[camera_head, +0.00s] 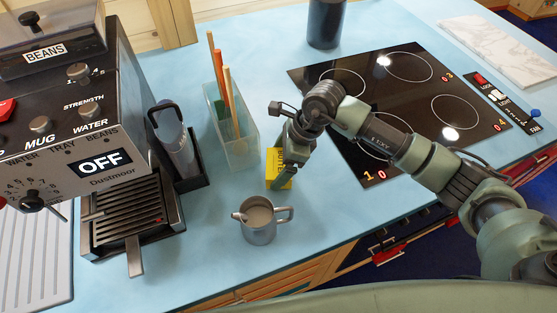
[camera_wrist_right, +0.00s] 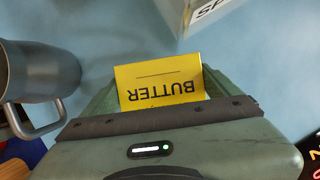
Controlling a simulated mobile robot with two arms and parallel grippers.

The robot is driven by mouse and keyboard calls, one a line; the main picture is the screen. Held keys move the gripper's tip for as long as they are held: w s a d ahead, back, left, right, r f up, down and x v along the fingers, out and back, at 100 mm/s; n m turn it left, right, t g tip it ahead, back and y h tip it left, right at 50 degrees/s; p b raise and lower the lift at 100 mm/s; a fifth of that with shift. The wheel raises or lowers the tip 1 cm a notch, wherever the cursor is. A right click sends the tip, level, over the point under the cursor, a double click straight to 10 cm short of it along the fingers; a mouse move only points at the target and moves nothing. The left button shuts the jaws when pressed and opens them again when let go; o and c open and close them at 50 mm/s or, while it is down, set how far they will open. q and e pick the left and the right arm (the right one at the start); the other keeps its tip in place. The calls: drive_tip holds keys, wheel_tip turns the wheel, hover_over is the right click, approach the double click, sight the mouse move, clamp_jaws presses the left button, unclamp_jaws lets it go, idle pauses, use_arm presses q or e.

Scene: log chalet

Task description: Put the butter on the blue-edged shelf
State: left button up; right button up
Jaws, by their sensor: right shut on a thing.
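The butter (camera_head: 278,168) is a yellow block with dark lettering. It is at my right gripper (camera_head: 285,172), over the blue counter between the clear utensil box and the hob. In the right wrist view the butter (camera_wrist_right: 160,83) sits between the fingers of my right gripper (camera_wrist_right: 160,90), which is shut on it. I cannot tell whether the butter touches the counter. No blue-edged shelf can be made out. My left gripper is not in view.
A metal jug (camera_head: 260,220) stands close in front of the butter. A clear box (camera_head: 232,130) with utensils stands behind left. A coffee machine (camera_head: 90,130) fills the left. The black hob (camera_head: 400,95) lies right, under my right arm. A dark canister (camera_head: 325,22) stands at the back.

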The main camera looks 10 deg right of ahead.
drive_tip(key=shift+f+b, duration=0.2)
drive_tip(key=shift+b, duration=0.1)
drive_tip(key=o, duration=1.4)
drive_tip(key=shift+c, duration=0.2)
drive_tip(key=shift+r, duration=0.15)
